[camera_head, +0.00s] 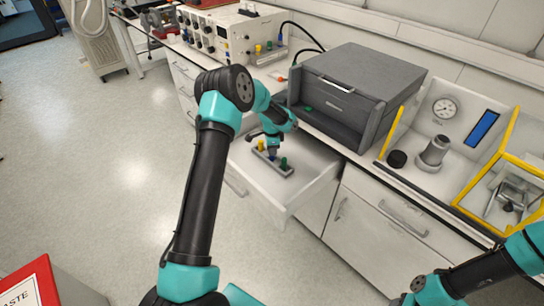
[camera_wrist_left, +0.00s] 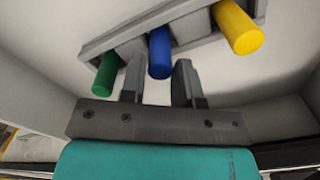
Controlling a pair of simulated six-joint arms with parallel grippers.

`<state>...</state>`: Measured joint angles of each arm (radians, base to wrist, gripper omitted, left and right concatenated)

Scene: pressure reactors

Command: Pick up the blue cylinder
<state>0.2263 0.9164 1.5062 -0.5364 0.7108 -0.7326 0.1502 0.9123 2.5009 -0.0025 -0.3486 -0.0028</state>
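The blue cylinder (camera_wrist_left: 159,54) stands in a grey rack (camera_wrist_left: 125,42), between a green cylinder (camera_wrist_left: 105,76) and a yellow cylinder (camera_wrist_left: 238,28). In the head view the rack (camera_head: 286,172) sits in an open white drawer, and the blue cylinder is mostly hidden by my gripper. My left gripper (camera_wrist_left: 160,66) is open, its fingertips on either side of the blue cylinder. A gap shows on the right finger's side; whether the left finger touches is unclear. In the head view the left gripper (camera_head: 270,146) is over the rack. My right gripper is out of view.
The open drawer (camera_head: 247,177) has walls around the rack. A dark grey box-like device (camera_head: 358,85) stands on the counter just above it. To the right are a gauge panel (camera_head: 445,108) and yellow-framed enclosure (camera_head: 497,160).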

